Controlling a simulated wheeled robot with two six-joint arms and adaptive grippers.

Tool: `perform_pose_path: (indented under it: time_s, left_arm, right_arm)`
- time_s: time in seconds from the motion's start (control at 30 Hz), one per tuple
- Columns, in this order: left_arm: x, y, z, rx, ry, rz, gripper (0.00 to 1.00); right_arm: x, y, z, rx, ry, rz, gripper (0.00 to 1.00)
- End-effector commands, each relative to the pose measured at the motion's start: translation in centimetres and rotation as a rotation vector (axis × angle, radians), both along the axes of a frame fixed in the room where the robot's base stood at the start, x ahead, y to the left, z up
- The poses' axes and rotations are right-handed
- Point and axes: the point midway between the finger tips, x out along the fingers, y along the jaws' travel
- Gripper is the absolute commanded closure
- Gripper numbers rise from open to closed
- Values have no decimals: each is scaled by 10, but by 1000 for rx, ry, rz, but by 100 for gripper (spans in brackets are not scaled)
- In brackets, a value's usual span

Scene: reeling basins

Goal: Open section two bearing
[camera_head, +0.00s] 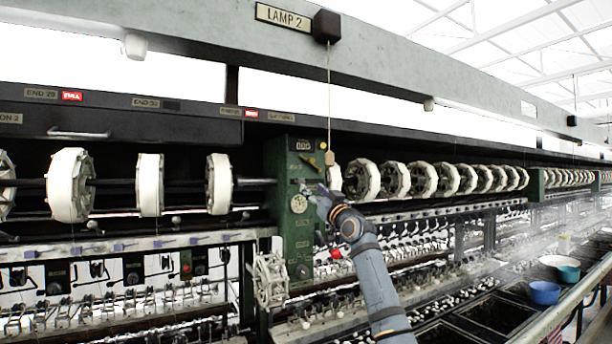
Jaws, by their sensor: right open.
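A dark green upright housing (292,240) stands in the middle of the reeling machine, with a small plate at its top and a round pale dial (298,204) on its front. The reel shaft (255,182) runs into its left side. I cannot make out which part is the bearing or whether it is open. My right gripper (312,190) is at the upper right of the housing's front, open; whether it touches anything is unclear. My right arm comes up from below and hides part of the machine. My left gripper is not in view.
A cord with a wooden pull (329,158) hangs from the LAMP 2 beam (380,60) close above my right gripper. White reels (219,184) line both sides. A red knob (335,254) sits beside my forearm. A blue bowl (544,292) stands by the basins at right.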

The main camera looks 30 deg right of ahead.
Motion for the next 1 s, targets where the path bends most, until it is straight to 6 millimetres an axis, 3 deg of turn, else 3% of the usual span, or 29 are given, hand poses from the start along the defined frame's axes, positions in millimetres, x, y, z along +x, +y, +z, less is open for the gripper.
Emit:
perform_pose_path:
  time_s: [0.03,0.17,0.4,0.73,1.0]
  left_arm:
    - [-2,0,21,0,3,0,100]
    - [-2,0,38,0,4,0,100]
    - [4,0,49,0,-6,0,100]
    - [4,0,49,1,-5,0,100]
    - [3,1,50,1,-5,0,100]
  right_arm:
    - [12,0,16,8,2,3,53]
    - [34,-2,23,7,1,3,53]
    - [53,-6,24,2,2,1,53]
    - [56,-6,23,0,2,-1,53]
    - [56,-6,23,-1,2,-2,87]
